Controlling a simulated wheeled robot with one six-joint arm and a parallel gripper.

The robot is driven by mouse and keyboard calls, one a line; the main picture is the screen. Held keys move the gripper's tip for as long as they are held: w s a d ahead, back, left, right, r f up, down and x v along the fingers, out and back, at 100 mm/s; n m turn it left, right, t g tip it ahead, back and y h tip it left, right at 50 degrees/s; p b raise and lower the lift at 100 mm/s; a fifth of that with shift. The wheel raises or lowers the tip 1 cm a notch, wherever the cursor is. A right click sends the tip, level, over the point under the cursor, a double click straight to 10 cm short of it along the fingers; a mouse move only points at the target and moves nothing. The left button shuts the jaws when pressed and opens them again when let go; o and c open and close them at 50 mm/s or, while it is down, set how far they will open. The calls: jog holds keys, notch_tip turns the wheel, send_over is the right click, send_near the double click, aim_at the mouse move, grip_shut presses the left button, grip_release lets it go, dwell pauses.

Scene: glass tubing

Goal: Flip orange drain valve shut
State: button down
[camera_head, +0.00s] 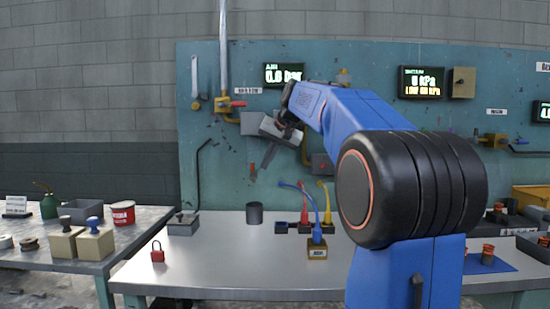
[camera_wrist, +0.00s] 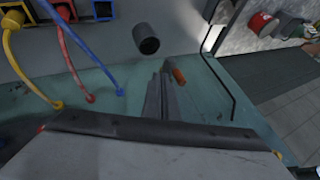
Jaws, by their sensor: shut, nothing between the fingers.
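The orange valve handle (camera_wrist: 178,75) shows in the wrist view as a short orange lever just right of my fingertips. My gripper (camera_wrist: 164,80) is shut and empty, its fingers close together and close beside the handle. I cannot tell whether they touch. In the head view my gripper (camera_head: 263,167) points down in front of the teal panel, and a small reddish-orange bit (camera_head: 253,169) shows at its left. The valve body is not clearly seen, so the lever's exact position is hard to tell.
A dark cup (camera_head: 254,213) stands on the steel bench (camera_head: 205,262) below. Blue, red and yellow hoses (camera_head: 325,200) rise right of it. A red-handled valve (camera_head: 235,104) sits higher on the panel at left. A thin black bent rod (camera_head: 198,175) hangs left of my gripper.

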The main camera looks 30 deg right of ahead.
jog(key=shift+w+a, duration=0.6)
jog(key=shift+w, duration=0.05)
